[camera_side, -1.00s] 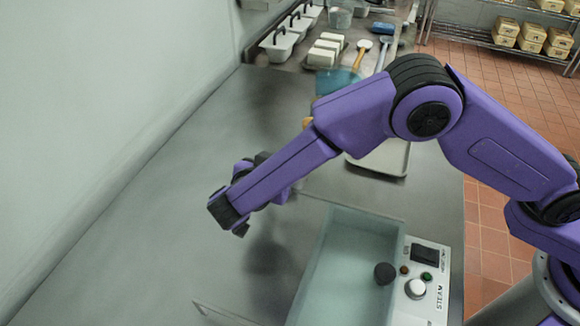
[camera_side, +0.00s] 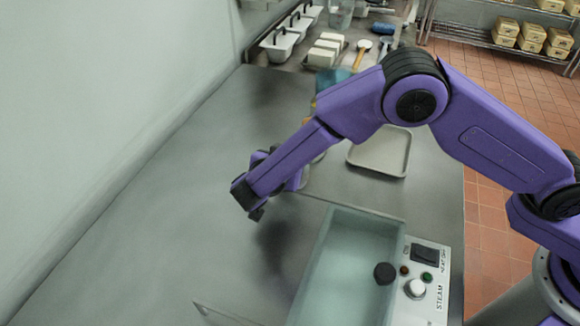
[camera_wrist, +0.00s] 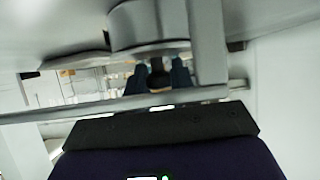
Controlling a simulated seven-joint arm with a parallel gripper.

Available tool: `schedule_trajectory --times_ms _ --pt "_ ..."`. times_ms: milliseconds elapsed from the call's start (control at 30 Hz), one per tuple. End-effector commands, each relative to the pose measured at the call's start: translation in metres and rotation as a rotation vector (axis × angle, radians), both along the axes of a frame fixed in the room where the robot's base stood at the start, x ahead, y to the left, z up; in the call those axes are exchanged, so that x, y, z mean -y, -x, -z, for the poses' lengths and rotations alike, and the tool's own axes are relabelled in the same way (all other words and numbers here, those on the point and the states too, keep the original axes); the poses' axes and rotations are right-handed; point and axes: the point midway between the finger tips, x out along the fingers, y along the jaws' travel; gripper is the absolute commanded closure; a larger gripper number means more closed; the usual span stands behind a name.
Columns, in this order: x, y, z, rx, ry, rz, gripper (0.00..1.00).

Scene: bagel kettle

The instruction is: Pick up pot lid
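I cannot make out a pot lid with certainty. In the side view, a black round knob (camera_side: 385,273) sits at the right edge of the pale rectangular kettle basin (camera_side: 345,265), beside its control panel. Thin, clear edges run outside the basin; I cannot tell whether they belong to a lid. My gripper (camera_side: 257,214) hangs at the end of the purple arm, above the counter, left of and behind the basin, touching nothing that I can see. Its fingers are mostly hidden behind the arm. The wrist view shows a grey metal cylinder (camera_wrist: 148,25) and bars up close, hard to identify.
The control panel (camera_side: 423,285) has a white knob, a switch and small buttons. A pale tray (camera_side: 380,155) lies behind the basin. White tubs (camera_side: 280,45), white blocks (camera_side: 325,50) and utensils stand farther back. The metal counter (camera_side: 150,230) is clear on the left, along the wall.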

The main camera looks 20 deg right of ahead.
Motion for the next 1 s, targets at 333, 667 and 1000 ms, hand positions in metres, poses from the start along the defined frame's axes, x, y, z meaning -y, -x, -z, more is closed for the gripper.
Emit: schedule_trajectory --times_ms 333,667,1000 --pt "0.000 0.000 -0.001 0.000 0.000 -0.001 1.00" --pt "-0.001 0.000 -0.029 0.003 -0.003 0.000 1.00" --pt "0.025 0.038 -0.087 0.003 -0.003 -0.003 1.00"
